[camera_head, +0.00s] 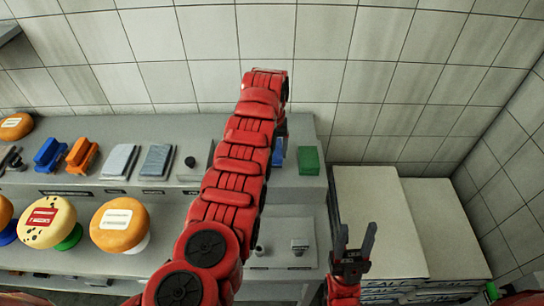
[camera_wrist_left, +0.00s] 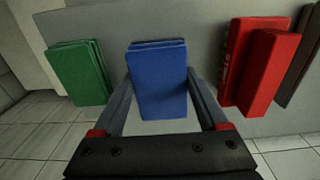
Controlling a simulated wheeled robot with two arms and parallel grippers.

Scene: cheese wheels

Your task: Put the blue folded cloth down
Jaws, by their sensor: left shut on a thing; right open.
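The blue folded cloth (camera_wrist_left: 158,65) is between the two fingers of my left gripper (camera_wrist_left: 160,98) in the left wrist view, and the gripper is shut on it. In the head view a small part of the blue cloth (camera_head: 279,153) shows beside my red left arm, which hides the rest and the left gripper's fingers. The cloth is at the grey shelf top (camera_head: 310,190); I cannot tell whether it touches it. My right gripper (camera_head: 356,238) is open and empty, in front of the pale stacked slabs.
A green folded cloth (camera_head: 308,160) lies close beside the blue one. Red cloths (camera_wrist_left: 262,70) are on the other side. Grey cloths (camera_head: 118,161), orange (camera_head: 82,156) and blue brushes (camera_head: 50,154) and cheese wheels (camera_head: 119,224) stand left. Stacked slabs (camera_head: 375,220) stand right.

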